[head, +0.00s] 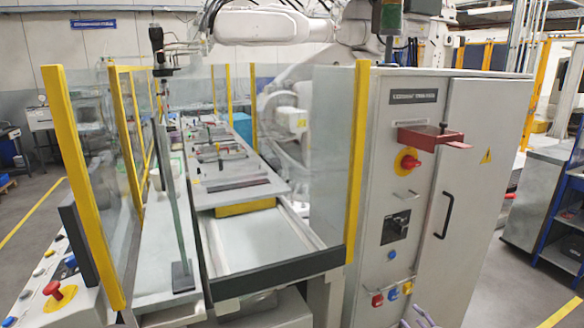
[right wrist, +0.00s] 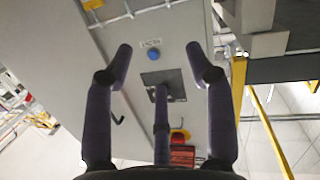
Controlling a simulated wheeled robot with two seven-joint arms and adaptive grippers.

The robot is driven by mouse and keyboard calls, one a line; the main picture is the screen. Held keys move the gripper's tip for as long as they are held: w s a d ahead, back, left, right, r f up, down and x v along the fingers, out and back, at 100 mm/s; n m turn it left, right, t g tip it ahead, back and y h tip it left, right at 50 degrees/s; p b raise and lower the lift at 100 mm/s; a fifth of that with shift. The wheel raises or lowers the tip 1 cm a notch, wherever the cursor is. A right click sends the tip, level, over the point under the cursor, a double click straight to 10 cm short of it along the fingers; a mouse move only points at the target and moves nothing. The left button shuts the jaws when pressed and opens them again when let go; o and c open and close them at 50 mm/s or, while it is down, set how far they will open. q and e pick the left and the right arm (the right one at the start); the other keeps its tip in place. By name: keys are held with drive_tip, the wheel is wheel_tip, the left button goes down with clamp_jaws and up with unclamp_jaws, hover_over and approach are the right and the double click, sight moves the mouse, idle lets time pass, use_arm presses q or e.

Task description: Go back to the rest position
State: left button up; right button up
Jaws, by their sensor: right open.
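My right gripper (head: 424,314) shows only as purple fingertips at the bottom edge of the head view, in front of the grey control cabinet (head: 462,185). In the right wrist view, its dark purple fingers (right wrist: 158,58) are spread apart with nothing held between them. Beyond them the cabinet front (right wrist: 135,70) appears upside down, with a black rotary switch (right wrist: 172,82) partly hidden behind the middle finger. The fingers look apart from the cabinet. My left gripper is not in view.
A glass-fenced conveyor track (head: 262,245) with yellow posts (head: 357,160) stands left of the cabinet. A red bracket (head: 434,137) juts from the cabinet front above a red-yellow knob (head: 409,162). A red stop button (head: 54,290) is at lower left. Open floor (head: 510,285) lies at right.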

drive_tip(key=s+a+f+m+g+p, duration=0.1)
drive_tip(key=s+a+f+m+g, duration=0.25)
drive_tip(key=s+a+f, duration=0.4)
drive_tip(key=s+a+f+m+g, duration=0.2)
drive_tip(key=s+a+f+g, duration=0.25)
drive_tip(key=a+f, duration=0.55)
drive_tip(key=s+a+f+m+g, duration=0.1)
drive_tip(key=s+a+f+g, duration=0.1)
drive_tip(key=s, duration=0.6)
drive_tip(key=s+a+f+m+g+p, duration=0.1)
drive_tip(key=s+a+g, duration=0.1)
drive_tip(key=s+a, duration=0.3)
drive_tip(key=s+a+f+m+g, duration=0.1)
drive_tip(key=s+a+f+g, duration=0.1)
drive_tip(key=s, duration=0.9)
drive_tip(key=shift+a+f+g, duration=0.35)
drive_tip(key=shift+a+g, duration=0.25)
drive_tip(key=shift+a, duration=0.25)
